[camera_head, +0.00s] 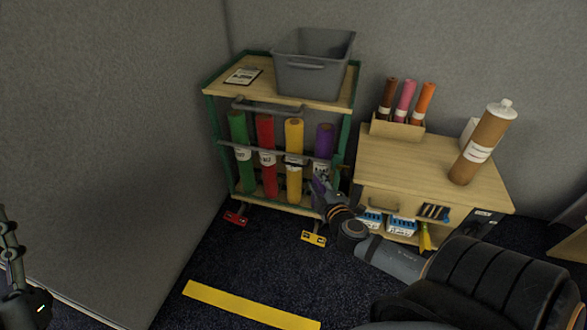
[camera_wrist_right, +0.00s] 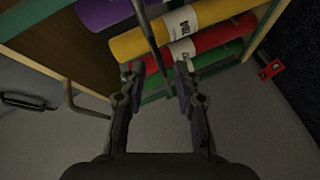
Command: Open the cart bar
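The cart (camera_head: 345,120) has a green frame, wooden shelves and a grey bar (camera_head: 262,152) running level across its front, before the upright rolls. In the right wrist view the bar (camera_wrist_right: 150,38) runs down the picture and reaches between the fingertips. My right gripper (camera_head: 322,192) is at the right part of the cart's front, below the bar's right end. In the right wrist view this gripper (camera_wrist_right: 158,72) has its two fingers apart. Contact with the bar cannot be told. My left gripper (camera_head: 10,240) shows only partly at the left edge, away from the cart; its opening is unclear.
Green, red, yellow and purple rolls (camera_head: 294,155) stand behind the bar. A grey bin (camera_head: 312,80) and clipboard (camera_head: 243,75) are on top. A wooden cabinet (camera_head: 400,165) stands close on the right. Red (camera_head: 235,219) and yellow (camera_head: 313,239) pedals sit by the cart's base. Dark floor in front is open.

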